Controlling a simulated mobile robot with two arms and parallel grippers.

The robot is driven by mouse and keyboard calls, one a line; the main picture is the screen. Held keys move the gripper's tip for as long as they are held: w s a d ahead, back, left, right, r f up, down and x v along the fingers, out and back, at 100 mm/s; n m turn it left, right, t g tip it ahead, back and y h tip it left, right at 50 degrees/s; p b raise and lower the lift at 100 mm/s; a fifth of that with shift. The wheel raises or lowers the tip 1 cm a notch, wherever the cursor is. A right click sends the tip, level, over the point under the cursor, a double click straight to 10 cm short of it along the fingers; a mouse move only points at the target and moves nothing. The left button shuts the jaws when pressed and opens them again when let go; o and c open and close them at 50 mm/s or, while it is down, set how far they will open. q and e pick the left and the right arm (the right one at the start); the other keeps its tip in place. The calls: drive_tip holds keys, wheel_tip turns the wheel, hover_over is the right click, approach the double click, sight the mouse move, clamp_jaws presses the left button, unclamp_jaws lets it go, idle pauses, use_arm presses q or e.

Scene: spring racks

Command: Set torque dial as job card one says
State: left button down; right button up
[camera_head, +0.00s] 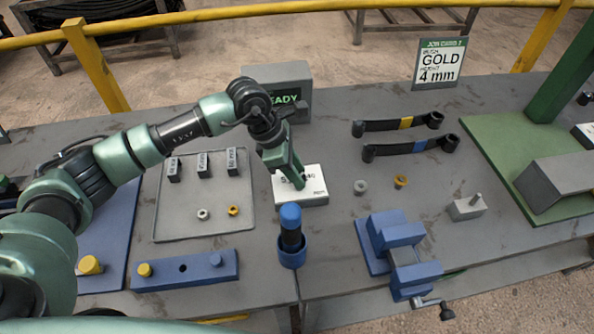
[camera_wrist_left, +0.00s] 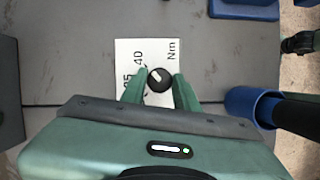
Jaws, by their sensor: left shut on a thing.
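The torque dial is a black round knob with a white mark (camera_wrist_left: 159,80) on a white plate (camera_wrist_left: 127,57) printed with Nm, 40 and a partly hidden number ending in 5. In the head view the plate tops a small box (camera_head: 314,197), and my fingers mostly hide the knob. My left gripper (camera_head: 298,180) points down and is shut on the knob; its fingers (camera_wrist_left: 160,92) stand at either side of it. The white mark slants toward the plate's upper left in the wrist view. A job card (camera_head: 440,63) at the back reads GOLD and 4 mm; its card number is unclear.
A blue holder with a blue-capped tool (camera_head: 291,252) stands just in front of the dial box. A grey display box (camera_head: 285,88) stands behind. A shallow tray (camera_head: 162,222) lies left, a blue vise (camera_head: 398,248) right, and two spring bars (camera_head: 400,123) at the back right.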

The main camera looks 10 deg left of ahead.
use_arm(q)
drive_tip(key=shift+f+n+t+b, duration=0.15)
drive_tip(key=shift+n+t+b, duration=0.25)
drive_tip(key=shift+n+b, duration=0.65)
drive_tip(key=n+t+b, duration=0.1)
drive_tip(key=n+b, duration=0.2)
drive_tip(key=shift+s+d+n+y, duration=0.1)
drive_tip(key=shift+n+y, duration=0.15)
drive_tip(key=shift+y, duration=0.15)
drive_tip(key=n+t+b, duration=0.1)
drive_tip(key=n+b, duration=0.1)
drive_tip(key=b, duration=0.1)
drive_tip(key=shift+n+y, duration=0.4)
drive_tip(key=shift+n+b, duration=0.65)
drive_tip(key=shift+n, duration=0.05)
drive_tip(key=shift+r+y, duration=0.2)
drive_tip(key=shift+y, duration=0.1)
drive_tip(key=c, duration=1.1)
unclamp_jaws()
drive_tip(key=shift+o, duration=0.2)
